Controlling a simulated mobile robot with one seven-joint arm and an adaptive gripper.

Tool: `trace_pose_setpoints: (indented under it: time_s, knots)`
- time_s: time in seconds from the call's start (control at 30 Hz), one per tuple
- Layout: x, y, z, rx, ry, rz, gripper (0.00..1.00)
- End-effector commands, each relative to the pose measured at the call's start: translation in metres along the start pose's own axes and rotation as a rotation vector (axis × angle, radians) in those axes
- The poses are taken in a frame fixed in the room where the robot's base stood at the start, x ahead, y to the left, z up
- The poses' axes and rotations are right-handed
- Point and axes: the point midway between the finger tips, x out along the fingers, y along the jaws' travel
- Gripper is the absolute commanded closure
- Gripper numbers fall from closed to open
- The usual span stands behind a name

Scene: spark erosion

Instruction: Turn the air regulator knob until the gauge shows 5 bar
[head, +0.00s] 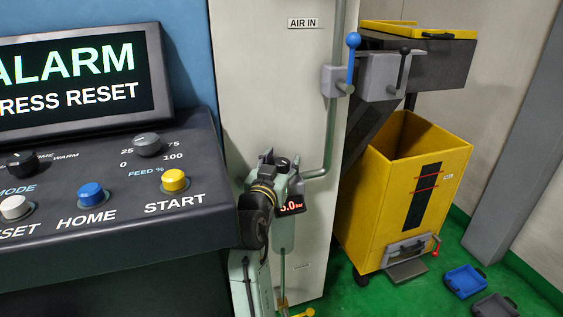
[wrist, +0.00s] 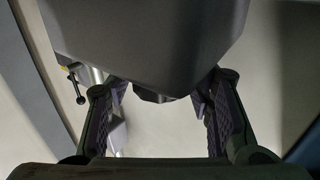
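The air regulator (head: 284,233) is a grey-green unit on the pale panel, in the middle of the head view. Its dark knob (head: 283,163) shows at the top, partly hidden by my gripper. The gauge (head: 292,207) is a small black display with red digits. It reads ".0 bar" after a first digit that is partly covered and looks like 5 or 3. My gripper (head: 281,162) is at the knob, one finger on each side. In the wrist view my gripper's fingers (wrist: 162,93) are well apart, with no contact visible. A large dark grey shape there fills the top.
The control console (head: 105,190) with its buttons stands close on the left of my arm. A pipe rises to a blue-handled lever (head: 353,62) above right. A yellow bin (head: 375,190) stands to the right. Blue (head: 465,281) and grey trays lie on the green floor.

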Motion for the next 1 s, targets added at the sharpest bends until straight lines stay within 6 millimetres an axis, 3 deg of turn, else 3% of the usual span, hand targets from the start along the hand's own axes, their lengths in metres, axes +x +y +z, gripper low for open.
trace_pose_setpoints:
  time_s: [0.47,1.0]
  knots:
    - [-0.008,0.000,-0.001,0.001,0.002,-0.001,0.45]
    - [-0.108,-0.001,0.000,0.000,0.001,-0.002,0.45]
